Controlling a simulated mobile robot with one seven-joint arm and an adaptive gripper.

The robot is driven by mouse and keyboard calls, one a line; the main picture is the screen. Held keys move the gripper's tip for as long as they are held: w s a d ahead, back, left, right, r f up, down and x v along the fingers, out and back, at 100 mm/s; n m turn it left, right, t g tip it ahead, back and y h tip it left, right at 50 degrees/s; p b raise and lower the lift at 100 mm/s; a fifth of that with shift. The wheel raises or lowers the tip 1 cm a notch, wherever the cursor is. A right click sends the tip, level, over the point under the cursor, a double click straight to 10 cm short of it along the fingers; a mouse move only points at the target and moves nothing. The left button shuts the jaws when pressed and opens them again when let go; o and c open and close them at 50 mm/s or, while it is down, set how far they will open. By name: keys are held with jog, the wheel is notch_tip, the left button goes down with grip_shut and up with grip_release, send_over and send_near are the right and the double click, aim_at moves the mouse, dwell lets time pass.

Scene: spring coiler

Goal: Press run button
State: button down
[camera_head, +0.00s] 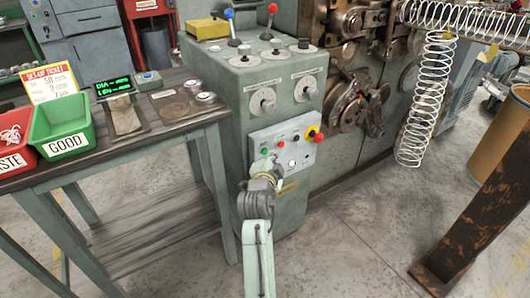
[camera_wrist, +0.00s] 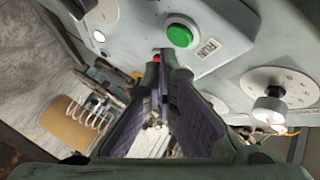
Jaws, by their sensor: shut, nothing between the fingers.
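The run button is a round green button (camera_wrist: 180,36) on the pale control panel (camera_wrist: 215,25), with a RUN label (camera_wrist: 209,48) beside it in the wrist view. In the head view the panel (camera_head: 304,150) is on the front of the green machine cabinet. A small green button (camera_head: 264,151) shows at its left end, just above my gripper (camera_head: 268,163). My gripper (camera_wrist: 164,58) is shut and empty. In the wrist view its fingertips appear just below the green button; whether they touch the panel I cannot tell. Part of the panel is hidden behind the fingers.
A red-and-yellow stop button (camera_head: 313,133) is at the panel's upper right. Dials (camera_head: 262,100) sit above the panel, and levers (camera_head: 231,25) stand on the cabinet top. A workbench (camera_head: 150,140) with a green GOOD bin (camera_head: 62,128) is at left. A coiled spring (camera_head: 432,95) hangs at right.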

jog(key=shift+w+a, duration=0.1)
jog(key=shift+w+a, duration=0.15)
jog(key=shift+w, duration=0.1)
jog(key=shift+w+a, duration=0.25)
jog(key=shift+w, duration=0.05)
dwell(0.8)
jog(key=shift+s, duration=0.1)
jog(key=shift+s+d, duration=0.45)
jog(key=shift+s, duration=0.1)
jog(key=shift+s+d+p, duration=0.15)
jog(key=shift+s+d, duration=0.6)
jog(key=shift+s, duration=0.3)
jog(key=shift+s+d+p, duration=0.15)
jog(key=shift+s+d, duration=0.6)
jog(key=shift+s, duration=0.25)
jog(key=shift+a, duration=0.1)
